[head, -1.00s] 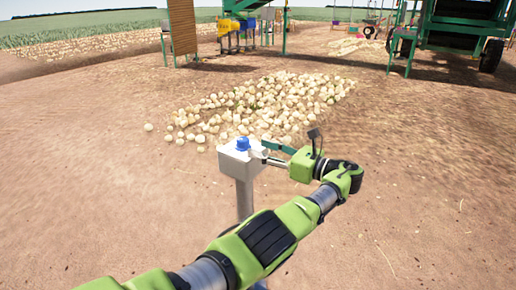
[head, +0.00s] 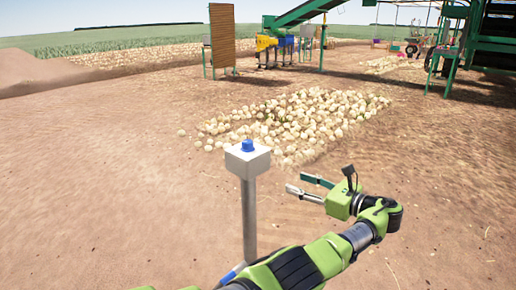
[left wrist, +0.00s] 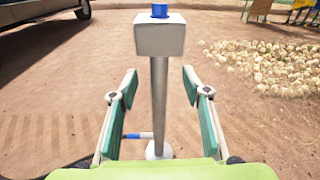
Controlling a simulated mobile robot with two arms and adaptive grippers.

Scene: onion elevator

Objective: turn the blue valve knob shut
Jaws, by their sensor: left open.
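The blue valve knob (head: 248,146) sits on top of a white box (head: 248,160) on an upright grey post (head: 249,215). My left gripper (head: 303,184) is to the right of the box and a little lower, apart from it, with its fingers pointing left toward the post. In the left wrist view the knob (left wrist: 159,10) and box (left wrist: 159,36) stand ahead, above the gap between the open, empty fingers (left wrist: 157,92). My right gripper does not show.
A heap of onions (head: 290,120) lies on the soil behind the post. A blue-and-white pipe (head: 232,272) lies at the post's foot. Green machinery (head: 490,50) and a brown board (head: 222,35) stand farther back. Bare soil surrounds the post.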

